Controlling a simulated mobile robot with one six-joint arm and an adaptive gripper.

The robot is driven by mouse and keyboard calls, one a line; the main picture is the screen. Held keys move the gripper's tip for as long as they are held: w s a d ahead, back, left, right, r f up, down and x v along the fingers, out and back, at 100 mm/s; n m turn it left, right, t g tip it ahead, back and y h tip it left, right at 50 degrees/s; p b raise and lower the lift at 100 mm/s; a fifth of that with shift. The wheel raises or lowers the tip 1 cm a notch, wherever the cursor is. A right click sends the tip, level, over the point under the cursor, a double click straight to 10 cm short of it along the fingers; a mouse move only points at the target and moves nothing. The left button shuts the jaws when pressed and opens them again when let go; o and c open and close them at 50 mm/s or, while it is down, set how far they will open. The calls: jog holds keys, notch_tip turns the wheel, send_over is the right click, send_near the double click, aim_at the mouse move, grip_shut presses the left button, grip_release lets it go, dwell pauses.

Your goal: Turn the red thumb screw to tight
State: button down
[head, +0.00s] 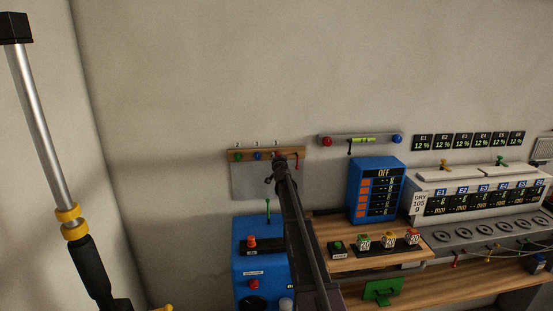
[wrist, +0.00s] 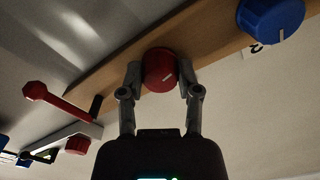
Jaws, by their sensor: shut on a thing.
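A red round knob with a white mark line, the red thumb screw (wrist: 158,69), sits on a wooden rail (wrist: 115,72) on the wall. My gripper (wrist: 161,82) is shut on it in the wrist view, with one finger on each side. The mark line is slanted, and I cannot tell whether the screw is tight. In the head view my gripper (head: 281,160) is at the right part of the rail and hides the screw.
A blue knob (wrist: 271,16) is beside the screw; a green knob (head: 238,156) is farther left. A red-ended lever (wrist: 58,104) is close on the other side. A grey bar (head: 362,139) with red and blue knobs is to the right. Blue and white machines stand below.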

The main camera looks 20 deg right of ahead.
jog(key=shift+w+m, duration=0.1)
jog(key=shift+m, duration=1.2)
jog(key=shift+c, duration=1.5)
grip_release()
jog(key=shift+s+a, duration=0.1)
jog(key=shift+s, duration=0.1)
jog(key=v, duration=1.1)
jog(key=shift+s, duration=0.35)
jog(key=shift+a, duration=0.15)
